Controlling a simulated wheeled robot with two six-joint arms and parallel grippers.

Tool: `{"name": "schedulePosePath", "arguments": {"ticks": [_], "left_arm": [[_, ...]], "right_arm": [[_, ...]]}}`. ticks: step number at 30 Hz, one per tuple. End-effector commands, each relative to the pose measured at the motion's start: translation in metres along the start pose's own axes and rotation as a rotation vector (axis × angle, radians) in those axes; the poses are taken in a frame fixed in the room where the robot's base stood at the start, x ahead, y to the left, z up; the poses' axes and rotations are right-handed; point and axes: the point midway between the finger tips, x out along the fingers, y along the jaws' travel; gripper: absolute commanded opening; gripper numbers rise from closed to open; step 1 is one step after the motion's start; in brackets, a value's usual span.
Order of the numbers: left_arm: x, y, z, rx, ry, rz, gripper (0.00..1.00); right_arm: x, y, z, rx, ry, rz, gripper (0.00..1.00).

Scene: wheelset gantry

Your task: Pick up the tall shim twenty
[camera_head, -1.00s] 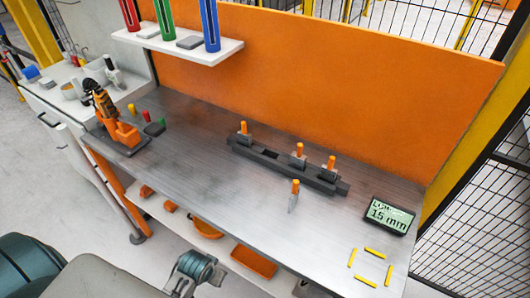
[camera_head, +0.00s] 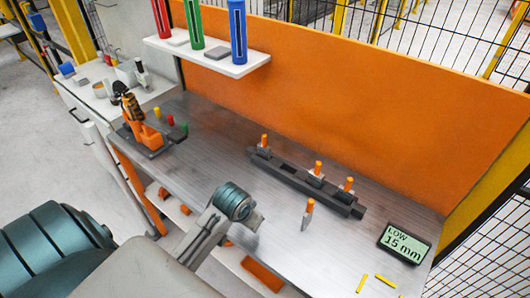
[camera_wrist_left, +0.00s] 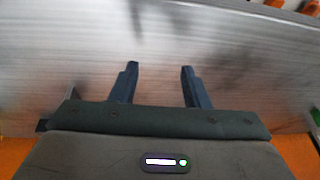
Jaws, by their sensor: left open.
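In the head view, a dark slotted rack (camera_head: 288,177) on the bench holds three blocks with orange handles: a left one (camera_head: 264,142), a middle one (camera_head: 317,168) and a right one (camera_head: 348,185). A thin pale shim with an orange handle (camera_head: 306,215) stands upright in front of the rack. No size marks can be read, so I cannot tell which is twenty. In the left wrist view my left gripper (camera_wrist_left: 159,76) is open and empty, its fingers over bare metal. I cannot make out its fingertips in the head view.
An orange fixture (camera_head: 140,128) is at the left. A white shelf (camera_head: 225,63) holds coloured tubes. The bench (camera_head: 215,140) between fixture and rack is clear.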

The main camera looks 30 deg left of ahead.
Motion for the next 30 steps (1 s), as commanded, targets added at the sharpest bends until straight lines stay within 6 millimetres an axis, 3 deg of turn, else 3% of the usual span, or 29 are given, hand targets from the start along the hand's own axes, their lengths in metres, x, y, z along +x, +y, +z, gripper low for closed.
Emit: {"name": "schedulePosePath", "arguments": {"ticks": [7, 12, 15, 19, 23, 30], "left_arm": [[-0.005, -0.046, -0.111, -0.065, 0.023, -0.013, 0.42], [-0.029, -0.086, -0.189, -0.135, 0.036, -0.012, 0.42], [-0.047, -0.105, -0.222, -0.173, 0.042, -0.007, 0.42], [-0.064, -0.122, -0.249, -0.207, 0.047, -0.001, 0.42], [-0.068, -0.128, -0.259, -0.222, 0.046, 0.005, 0.42], [-0.034, -0.128, -0.262, -0.224, 0.044, 0.006, 0.42]], "right_arm": [[-0.001, 0.005, 0.001, -0.002, -0.002, 0.005, 0.36], [-0.002, 0.006, 0.001, -0.003, -0.001, 0.006, 0.36], [-0.002, 0.006, 0.001, -0.003, -0.001, 0.006, 0.36], [-0.002, 0.005, 0.001, -0.002, -0.001, 0.006, 0.36], [-0.004, 0.004, 0.000, -0.002, -0.001, 0.004, 0.36], [-0.017, 0.000, -0.001, 0.001, -0.001, -0.001, 0.36]]}}
